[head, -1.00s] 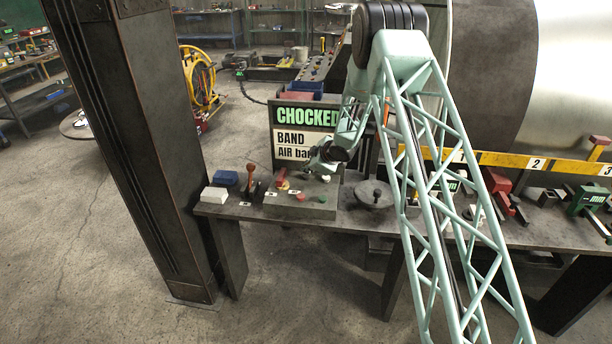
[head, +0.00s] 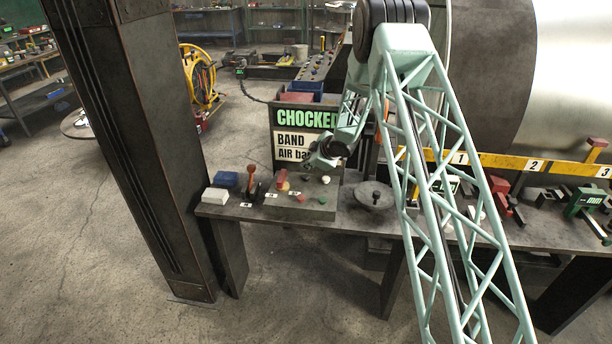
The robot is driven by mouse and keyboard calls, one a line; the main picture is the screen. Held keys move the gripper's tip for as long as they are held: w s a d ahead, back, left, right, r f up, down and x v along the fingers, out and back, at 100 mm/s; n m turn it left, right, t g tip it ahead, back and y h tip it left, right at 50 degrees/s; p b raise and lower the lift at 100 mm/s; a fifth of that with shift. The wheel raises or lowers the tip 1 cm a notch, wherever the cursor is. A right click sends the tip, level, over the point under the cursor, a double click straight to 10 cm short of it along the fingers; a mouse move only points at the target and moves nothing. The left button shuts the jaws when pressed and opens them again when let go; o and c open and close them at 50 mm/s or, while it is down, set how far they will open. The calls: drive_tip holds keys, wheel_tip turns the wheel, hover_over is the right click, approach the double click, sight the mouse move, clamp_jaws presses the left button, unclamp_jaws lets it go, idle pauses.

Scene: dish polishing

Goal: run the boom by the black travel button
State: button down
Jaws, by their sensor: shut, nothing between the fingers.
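The control box (head: 318,211) sits on the workbench, with a red button (head: 301,198), a green button (head: 322,200) and a white knob (head: 325,180) on top. A dark upright piece (head: 257,193) stands at its left, beside the red-handled lever (head: 251,178). I cannot tell whether it is the black travel button. My gripper (head: 312,165) is small in view, shut and empty, above the back of the box. It looks apart from the buttons, and its fingertips are hard to make out. My green lattice boom (head: 440,190) crosses the right half.
A sign (head: 298,117) reading CHOCKED, BAND and AIR stands behind the box. A round dark disc with a knob (head: 374,196) lies to its right. A white block (head: 215,196) and a blue block (head: 226,180) lie at the left. A thick dark column (head: 140,150) stands left of the workbench (head: 350,222).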

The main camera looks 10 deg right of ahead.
drive_tip(key=shift+r+p, duration=0.65)
drive_tip(key=shift+r, duration=0.35)
drive_tip(key=shift+r, duration=0.1)
idle(1.1)
